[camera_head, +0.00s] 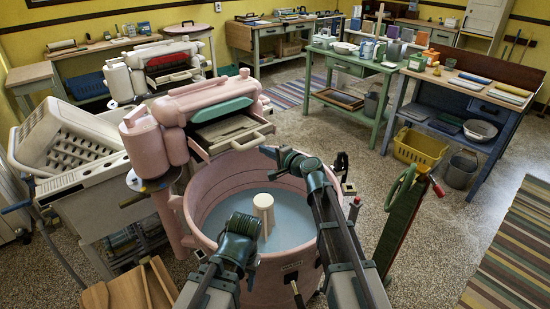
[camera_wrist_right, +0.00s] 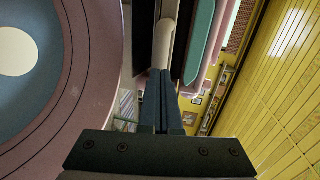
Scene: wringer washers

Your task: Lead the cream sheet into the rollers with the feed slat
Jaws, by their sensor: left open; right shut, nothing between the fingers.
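The pink wringer head (camera_head: 205,98) sits above the pink washer tub (camera_head: 190,205). A green bar (camera_head: 222,112) lies along its front; a green piece also shows in the right wrist view (camera_wrist_right: 199,42). Below it, a shallow tray has a pale handled front bar (camera_head: 238,143), which looks like the feed slat. I cannot clearly make out the cream sheet. My right gripper (camera_head: 268,151) is shut and empty near the tray's front; its fingers (camera_wrist_right: 160,76) point at a cream bar (camera_wrist_right: 166,40), contact unclear. My left gripper (camera_head: 241,222) is open, low over the tub; its fingertips are unclear.
Blue water with a cream post (camera_head: 263,210) fills the tub. A wooden box (camera_head: 130,292) is at lower left.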

